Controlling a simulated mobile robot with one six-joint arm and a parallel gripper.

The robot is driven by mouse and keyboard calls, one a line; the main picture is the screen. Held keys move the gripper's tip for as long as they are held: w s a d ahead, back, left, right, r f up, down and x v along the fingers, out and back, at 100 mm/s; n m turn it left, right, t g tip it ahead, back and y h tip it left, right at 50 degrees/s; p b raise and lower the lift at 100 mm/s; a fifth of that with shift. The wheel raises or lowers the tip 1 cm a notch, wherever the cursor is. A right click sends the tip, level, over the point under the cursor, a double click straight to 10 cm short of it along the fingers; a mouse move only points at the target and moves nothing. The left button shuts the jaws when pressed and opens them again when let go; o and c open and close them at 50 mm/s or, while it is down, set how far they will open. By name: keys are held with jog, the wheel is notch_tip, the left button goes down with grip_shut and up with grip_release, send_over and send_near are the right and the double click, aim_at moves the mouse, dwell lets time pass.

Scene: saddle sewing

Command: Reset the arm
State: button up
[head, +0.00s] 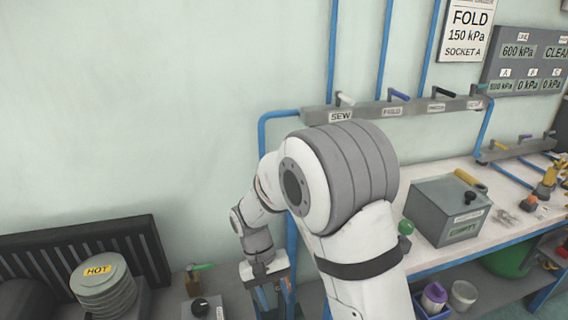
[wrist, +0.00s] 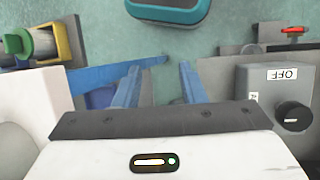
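My arm rises from the bottom of the head view and bends over in front of the wall. My gripper (head: 274,296) hangs low at the left of the bench, pointing down. In the wrist view my gripper (wrist: 158,82) shows two blue fingers standing apart, with only greenish floor between them. It is open and holds nothing that I can see. In the head view the fingertips are partly cut off by the bottom edge.
A labelled valve rail (head: 395,110) runs along the wall. The bench at right carries a grey box (head: 447,210). A stack marked HOT (head: 103,285) stands at lower left. A switch box marked OFF (wrist: 270,85) is right of the fingers; a teal object (wrist: 168,10) lies beyond.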

jog(key=s+d+r+m+t+y+p, duration=0.1)
jog(key=s+d+r+t, duration=0.2)
jog(key=s+d+r, duration=0.2)
jog(key=s+d+r+m+t+y+p, duration=0.1)
jog(key=s+d+r, duration=0.4)
jog(key=d+r, duration=0.7)
jog(key=shift+s+d+r+t+y+p, duration=0.3)
jog(key=shift+r+t+y+p, duration=0.25)
jog(key=shift+t, duration=0.65)
jog(key=shift+f, duration=0.15)
